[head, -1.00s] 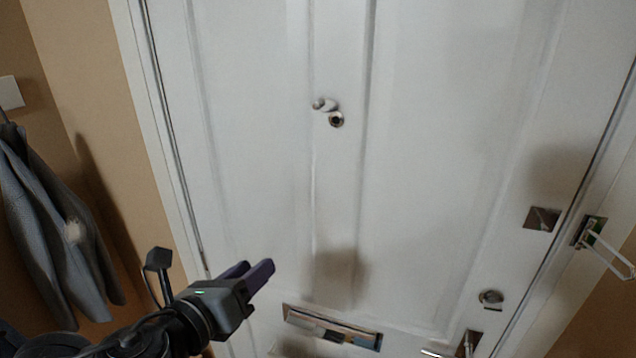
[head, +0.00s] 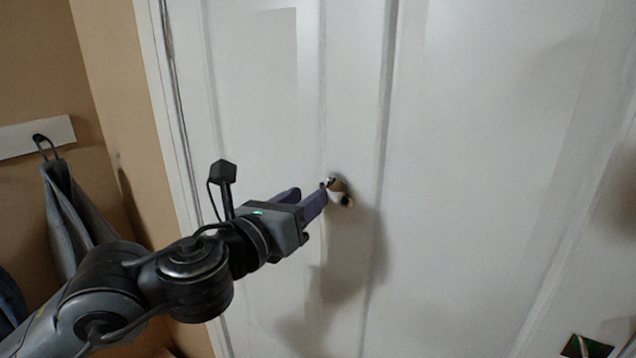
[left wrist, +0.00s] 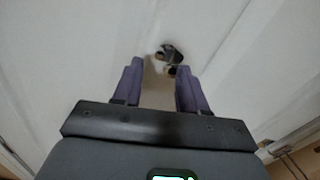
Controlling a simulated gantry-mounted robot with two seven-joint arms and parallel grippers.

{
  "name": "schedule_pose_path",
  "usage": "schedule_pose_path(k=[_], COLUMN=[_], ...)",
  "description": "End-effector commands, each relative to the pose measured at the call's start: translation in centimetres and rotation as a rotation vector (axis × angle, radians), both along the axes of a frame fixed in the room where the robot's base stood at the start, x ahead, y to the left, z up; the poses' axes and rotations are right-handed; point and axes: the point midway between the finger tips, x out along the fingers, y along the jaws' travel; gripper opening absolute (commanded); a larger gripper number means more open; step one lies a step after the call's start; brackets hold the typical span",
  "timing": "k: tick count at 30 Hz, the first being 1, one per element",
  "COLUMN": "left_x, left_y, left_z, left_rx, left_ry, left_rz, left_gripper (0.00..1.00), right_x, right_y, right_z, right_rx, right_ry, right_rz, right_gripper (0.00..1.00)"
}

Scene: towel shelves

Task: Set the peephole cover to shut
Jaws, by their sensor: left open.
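The peephole (head: 346,201) is a small round metal fitting with a dark centre on the white door. Its cover (head: 336,184) is a small metal piece swung to the upper left of the lens, so the peephole shows uncovered. In the left wrist view the cover (left wrist: 169,51) lies just beyond and between the finger lines, with the peephole (left wrist: 173,70) near the right fingertip. My left gripper (head: 311,193) is open and empty, its purple fingers close to the cover's left side. I cannot tell whether a fingertip touches it. My right gripper is out of view.
The white door (head: 490,130) fills most of the head view, with raised panel mouldings near the peephole. A grey garment (head: 62,215) hangs from a hook on the tan wall at the left. The door surface right of the peephole is clear.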

Motion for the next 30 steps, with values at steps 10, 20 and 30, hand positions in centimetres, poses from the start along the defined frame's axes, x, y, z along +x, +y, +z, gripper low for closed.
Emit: schedule_pose_path(k=[10,20,30], left_x=[3.4,3.8,3.8], left_y=[-2.0,-2.3,-2.3], left_z=[0.1,0.0,0.0], left_rx=[0.0,-0.001,0.0], left_ry=[0.001,-0.001,-0.001], left_rz=[0.0,0.0,0.001], left_gripper=[0.42,0.42,0.01], right_x=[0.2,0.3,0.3], right_y=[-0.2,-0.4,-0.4], right_z=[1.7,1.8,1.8], right_rx=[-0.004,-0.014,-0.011], right_ry=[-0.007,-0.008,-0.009], right_rz=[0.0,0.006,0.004], right_gripper=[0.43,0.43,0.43])
